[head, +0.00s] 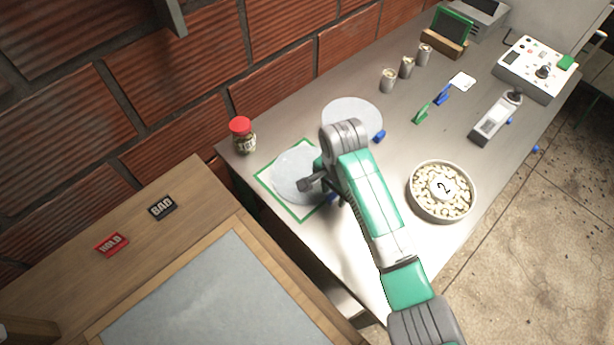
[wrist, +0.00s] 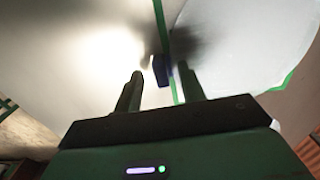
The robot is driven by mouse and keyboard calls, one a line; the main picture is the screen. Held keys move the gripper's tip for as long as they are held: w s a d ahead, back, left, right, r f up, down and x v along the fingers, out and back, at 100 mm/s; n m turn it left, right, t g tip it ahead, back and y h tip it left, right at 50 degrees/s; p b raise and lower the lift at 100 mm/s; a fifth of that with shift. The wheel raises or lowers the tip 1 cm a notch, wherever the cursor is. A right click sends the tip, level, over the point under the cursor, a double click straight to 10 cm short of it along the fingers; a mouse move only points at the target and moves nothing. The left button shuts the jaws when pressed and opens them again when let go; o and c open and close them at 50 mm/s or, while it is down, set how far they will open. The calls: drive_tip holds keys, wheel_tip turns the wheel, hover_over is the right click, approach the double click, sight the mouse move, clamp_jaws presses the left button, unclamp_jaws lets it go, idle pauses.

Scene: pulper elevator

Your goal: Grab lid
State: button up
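One pale round lid (head: 293,172) lies inside a green square outline on the grey table; it fills the upper right of the wrist view (wrist: 245,40). A small dark blue tab (wrist: 161,70) sits at its edge, near the green line. A second round lid (head: 352,112) lies further back, with a blue tab (head: 379,136) at its edge. My gripper (wrist: 160,82) is over the near lid's edge. Its two fingers are apart, with the blue tab showing beyond the gap between them. I cannot tell whether they touch it. In the head view my arm partly covers the near lid.
A red-capped jar (head: 243,136) stands left of the near lid. A bowl of pale pieces (head: 469,204) marked 2 is on the right. Several small cans (head: 388,81), green and blue clips (head: 421,114) and a handheld device (head: 493,121) stand or lie further back.

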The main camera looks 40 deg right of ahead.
clamp_jaws()
drive_tip(key=shift+r, duration=0.15)
wheel_tip(320, 180, up, 10)
drive_tip(key=p, duration=0.3)
